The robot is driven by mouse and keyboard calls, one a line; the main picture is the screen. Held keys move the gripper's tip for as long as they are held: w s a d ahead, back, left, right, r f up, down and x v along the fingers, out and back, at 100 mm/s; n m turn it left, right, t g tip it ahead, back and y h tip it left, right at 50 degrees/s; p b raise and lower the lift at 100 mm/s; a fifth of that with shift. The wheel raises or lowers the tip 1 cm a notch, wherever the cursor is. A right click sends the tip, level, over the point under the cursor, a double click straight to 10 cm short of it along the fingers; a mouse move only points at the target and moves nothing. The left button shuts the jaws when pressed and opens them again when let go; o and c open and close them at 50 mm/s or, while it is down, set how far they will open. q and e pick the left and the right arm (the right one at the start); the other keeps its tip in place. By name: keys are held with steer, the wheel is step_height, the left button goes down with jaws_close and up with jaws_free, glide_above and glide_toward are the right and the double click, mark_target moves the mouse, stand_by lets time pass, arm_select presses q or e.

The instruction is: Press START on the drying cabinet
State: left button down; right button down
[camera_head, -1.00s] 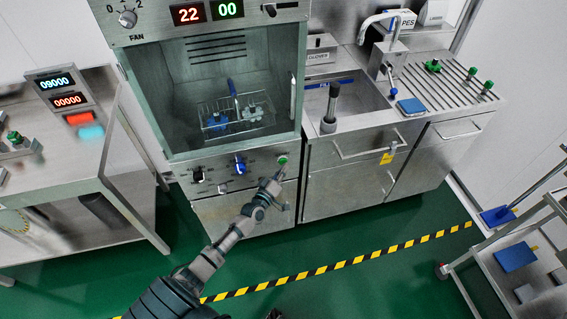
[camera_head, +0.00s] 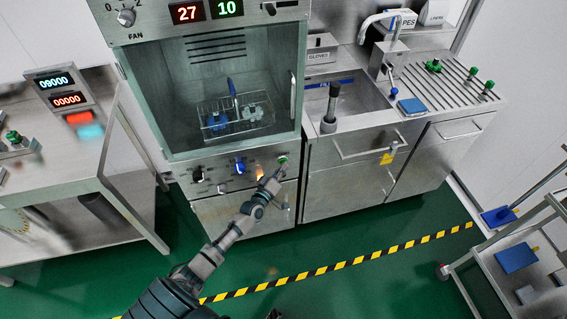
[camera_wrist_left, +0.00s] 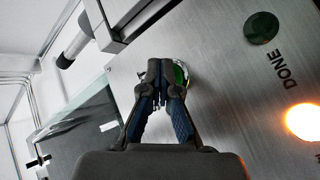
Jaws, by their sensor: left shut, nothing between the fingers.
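The drying cabinet (camera_head: 225,142) stands in front of me, with a wire basket (camera_head: 222,118) of small blue-topped items inside. Its lower panel has a black control, a blue knob and a green button (camera_head: 283,159) at the right. My left gripper (camera_head: 279,174) is shut and empty, with its tips at this button. In the left wrist view the fingertips (camera_wrist_left: 163,72) cover most of the green button (camera_wrist_left: 181,74); contact cannot be told, and no START label is readable. A dark green DONE lamp (camera_wrist_left: 261,28) and a lit orange lamp (camera_wrist_left: 303,121) show beside it.
The cabinet's displays (camera_head: 207,11) read 27 and 10. A sink bench (camera_head: 345,150) stands right of it, a steel table (camera_head: 60,185) left. A cart (camera_head: 535,270) is at the lower right. Green floor with a striped line (camera_head: 340,265) is clear.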

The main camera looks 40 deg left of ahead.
arm_select(q)
steer(key=shift+s+d+p, duration=0.55)
steer(key=shift+d, duration=0.05)
steer(key=s+d+p, duration=0.1)
steer(key=d, duration=0.1)
steer(key=s+d+p, duration=0.1)
steer(key=s+d, duration=0.1)
steer(key=shift+s+p, duration=0.1)
steer(key=shift+p, duration=0.3)
